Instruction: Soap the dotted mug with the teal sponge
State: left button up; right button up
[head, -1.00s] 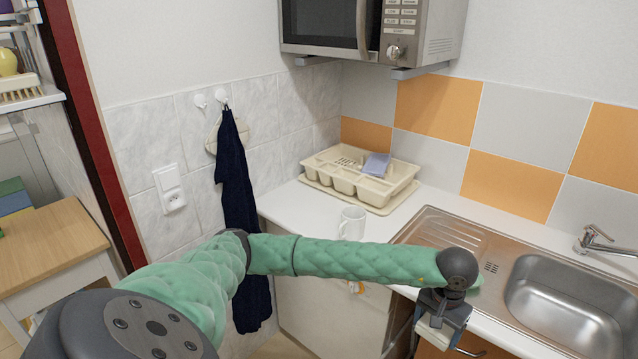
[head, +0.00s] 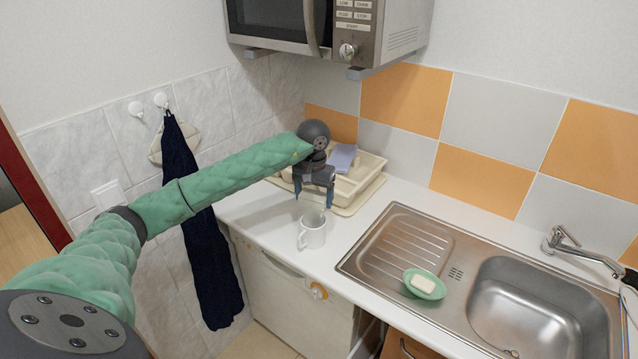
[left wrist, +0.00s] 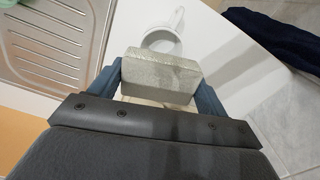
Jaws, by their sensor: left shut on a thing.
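My left gripper (head: 314,196) is just above and behind the mug in the head view. It is shut on a pale grey-green block with a grainy face, which looks like the sponge (left wrist: 160,73); its colour looks paler than teal. The white mug (head: 312,236) stands upright on the white counter, its handle at the left in the head view. In the left wrist view the mug (left wrist: 163,38) shows just beyond the sponge, which hides part of it. I cannot tell whether they touch. No dots can be made out on the mug.
A cream dish rack (head: 362,182) with a blue-violet item stands behind my left gripper. A green dish with white soap (head: 423,284) lies on the drainboard, left of the sink basin (head: 535,300). A dark towel (head: 197,220) hangs at the left. The microwave (head: 330,30) is above.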

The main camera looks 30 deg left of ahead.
aim_at(313, 209)
pick_arm(q)
jog(key=shift+a+r, duration=0.15)
jog(key=shift+a, duration=0.05)
jog(key=shift+f+b, duration=0.3)
jog(key=shift+f, duration=2.5)
pick_arm(e)
jog(key=shift+w, duration=0.6)
jog(key=shift+w, duration=0.1)
pick_arm(q)
jog(key=shift+f+b, duration=0.6)
jog(key=shift+b, duration=0.2)
pick_arm(e)
jog(key=shift+f, duration=0.8)
pick_arm(q)
jog(key=shift+w, duration=0.1)
pick_arm(e)
jog(key=shift+f, duration=0.1)
pick_arm(q)
jog(key=shift+w+b, duration=0.35)
jog(key=shift+b, duration=0.3)
pick_arm(e)
jog(key=shift+f, duration=0.5)
pick_arm(q)
jog(key=shift+s, duration=0.1)
pick_arm(e)
jog(key=shift+f, duration=0.1)
